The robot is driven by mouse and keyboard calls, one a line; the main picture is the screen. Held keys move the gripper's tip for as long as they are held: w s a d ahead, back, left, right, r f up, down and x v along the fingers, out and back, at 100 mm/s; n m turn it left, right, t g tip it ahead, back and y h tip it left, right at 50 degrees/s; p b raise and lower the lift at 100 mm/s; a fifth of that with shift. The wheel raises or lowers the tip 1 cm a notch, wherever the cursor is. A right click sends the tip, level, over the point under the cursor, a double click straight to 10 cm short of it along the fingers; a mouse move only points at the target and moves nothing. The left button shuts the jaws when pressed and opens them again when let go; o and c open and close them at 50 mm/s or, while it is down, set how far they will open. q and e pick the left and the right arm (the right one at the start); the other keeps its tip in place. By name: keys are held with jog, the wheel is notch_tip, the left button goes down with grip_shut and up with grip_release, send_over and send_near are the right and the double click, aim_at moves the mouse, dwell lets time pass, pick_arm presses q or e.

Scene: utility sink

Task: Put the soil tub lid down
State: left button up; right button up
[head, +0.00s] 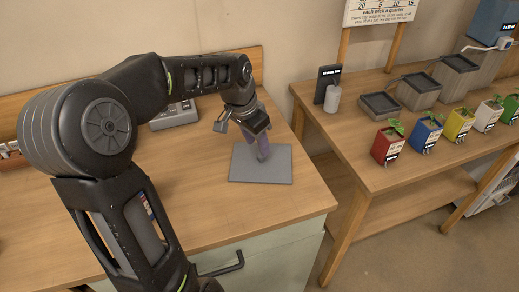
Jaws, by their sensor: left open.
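A flat grey square plate (275,168) lies on the wooden counter near its right end; it looks like a lid, but I cannot tell for sure that it is the soil tub lid. A purple upright piece (263,148) stands over its back middle part, partly hidden by my gripper. My left gripper (242,127) is open, above and just behind the plate, close to the purple piece. I cannot tell whether its fingers touch that piece. My right gripper is not in view.
A grey device (174,115) sits at the counter's back. Across a gap, the right table (365,150) holds grey tubs (416,90), a white cylinder (333,98) and several coloured seedling pots (388,146). The counter's front right is clear.

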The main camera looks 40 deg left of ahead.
pick_arm(q)
jog(key=v, duration=0.7)
jog(key=shift+r, duration=0.15)
dwell(0.6)
